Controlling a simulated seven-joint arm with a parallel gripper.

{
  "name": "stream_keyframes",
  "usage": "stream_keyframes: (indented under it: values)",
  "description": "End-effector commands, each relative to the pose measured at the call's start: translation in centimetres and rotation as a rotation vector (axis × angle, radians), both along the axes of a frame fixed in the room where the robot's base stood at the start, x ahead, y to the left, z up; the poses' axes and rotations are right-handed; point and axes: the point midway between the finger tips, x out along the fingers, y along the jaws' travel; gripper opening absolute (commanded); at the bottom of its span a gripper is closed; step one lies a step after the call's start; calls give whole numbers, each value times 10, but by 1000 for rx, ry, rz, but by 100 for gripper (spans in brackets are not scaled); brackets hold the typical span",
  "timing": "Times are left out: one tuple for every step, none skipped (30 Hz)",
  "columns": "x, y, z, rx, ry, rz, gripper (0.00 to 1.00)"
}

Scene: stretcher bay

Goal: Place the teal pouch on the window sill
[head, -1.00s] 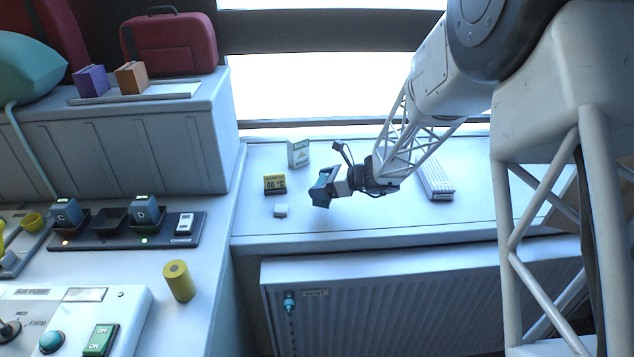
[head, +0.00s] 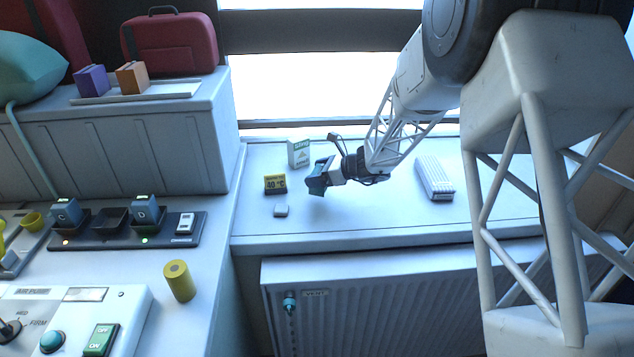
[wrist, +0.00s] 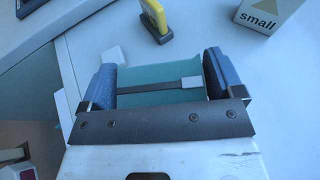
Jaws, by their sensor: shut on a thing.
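The teal pouch (wrist: 158,74) shows in the wrist view between the two blue fingers of my gripper (wrist: 160,80), with a dark strip across it. My gripper (head: 318,178) is shut on it. In the head view the pouch is hidden by the gripper or too small to tell apart. The pale window sill (head: 370,215) runs below the bright window. My gripper is over the sill's left part, just right of the yellow sign. I cannot tell whether the pouch touches the sill.
On the sill are a yellow 40 °C sign (head: 275,184), a small white block (head: 281,211), a white-and-green box (head: 299,153) and a ribbed white item (head: 434,178). The sill's front middle is clear. A vented panel (head: 400,295) lies below its edge.

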Motion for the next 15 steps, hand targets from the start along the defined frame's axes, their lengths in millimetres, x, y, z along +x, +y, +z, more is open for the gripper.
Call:
stream_keyframes:
  values:
    - [4, 1, 0, 0, -1, 0, 58]
    - [6, 1, -1, 0, 0, 0, 58]
    - [5, 1, -7, 0, 1, 1, 58]
    - [5, 1, -11, 0, 1, 1, 58]
    - [5, 1, -15, 0, 1, 0, 58]
    - [4, 1, -20, 0, 1, 0, 58]
    - [5, 1, -23, 0, 1, 0, 58]
    - [4, 1, -27, 0, 1, 0, 58]
    - [5, 1, -30, 0, 1, 0, 58]
    - [5, 1, -32, 0, 1, 0, 58]
    - [5, 1, -33, 0, 1, 0, 58]
    - [5, 1, -35, 0, 0, 0, 58]
    - [5, 1, -35, 1, -1, -1, 58]
    - [5, 1, -35, 1, -1, -1, 58]
    - [5, 1, -35, 0, -2, -1, 58]
